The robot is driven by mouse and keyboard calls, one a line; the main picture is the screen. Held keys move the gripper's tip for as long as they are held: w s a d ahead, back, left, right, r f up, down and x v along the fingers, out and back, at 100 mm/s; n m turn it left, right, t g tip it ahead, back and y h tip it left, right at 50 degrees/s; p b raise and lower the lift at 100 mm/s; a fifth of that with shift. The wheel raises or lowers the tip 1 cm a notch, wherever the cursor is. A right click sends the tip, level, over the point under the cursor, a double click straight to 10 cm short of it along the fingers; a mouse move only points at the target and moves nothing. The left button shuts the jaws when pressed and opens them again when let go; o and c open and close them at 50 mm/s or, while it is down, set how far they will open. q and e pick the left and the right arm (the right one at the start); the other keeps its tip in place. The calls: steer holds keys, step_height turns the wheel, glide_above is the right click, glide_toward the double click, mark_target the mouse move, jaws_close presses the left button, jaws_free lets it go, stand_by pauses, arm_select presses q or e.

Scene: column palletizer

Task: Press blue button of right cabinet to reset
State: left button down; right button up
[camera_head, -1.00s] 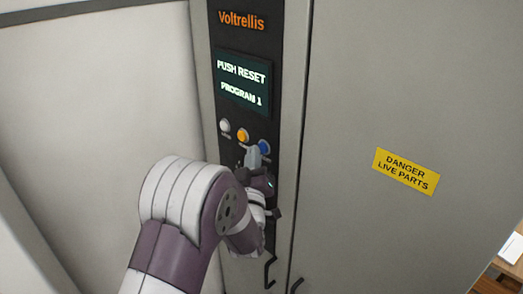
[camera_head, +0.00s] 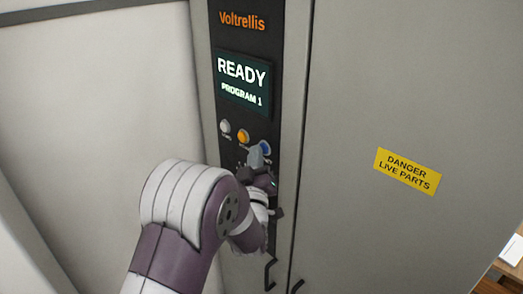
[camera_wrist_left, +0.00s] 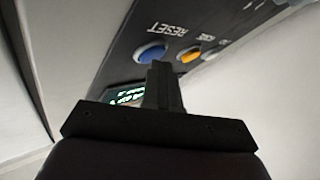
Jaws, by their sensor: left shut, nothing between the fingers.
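The grey cabinet has a dark control panel (camera_head: 238,30) with a display (camera_head: 243,82) reading "READY" and "PROGRAM 1". The blue button (camera_head: 266,147) is the rightmost of three in a row; in the left wrist view the blue button (camera_wrist_left: 150,53) has the label "RESET" beside it. My left gripper (camera_head: 256,156) is shut and empty, its tip at the blue button and partly covering it. In the left wrist view the closed fingers (camera_wrist_left: 163,80) overlap the button's edge. I cannot tell whether they touch it. My right gripper is not in view.
A white button (camera_head: 225,126) and an orange button (camera_head: 243,136) sit left of the blue one. A yellow danger sign (camera_head: 407,171) is on the cabinet door (camera_head: 400,80) at right. A dark handle (camera_head: 270,274) is below the panel.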

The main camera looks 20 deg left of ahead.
arm_select(q)
steer(key=shift+s+a, duration=0.1)
steer(key=shift+s+a+b, duration=0.2)
steer(key=shift+s+b, duration=0.15)
steer(key=shift+s, duration=0.25)
steer(key=s, duration=0.1)
steer(key=s+a, duration=0.1)
steer(key=s, duration=0.1)
steer(key=s+a+b, duration=0.1)
steer(key=shift+s, duration=0.3)
stand_by(0.8)
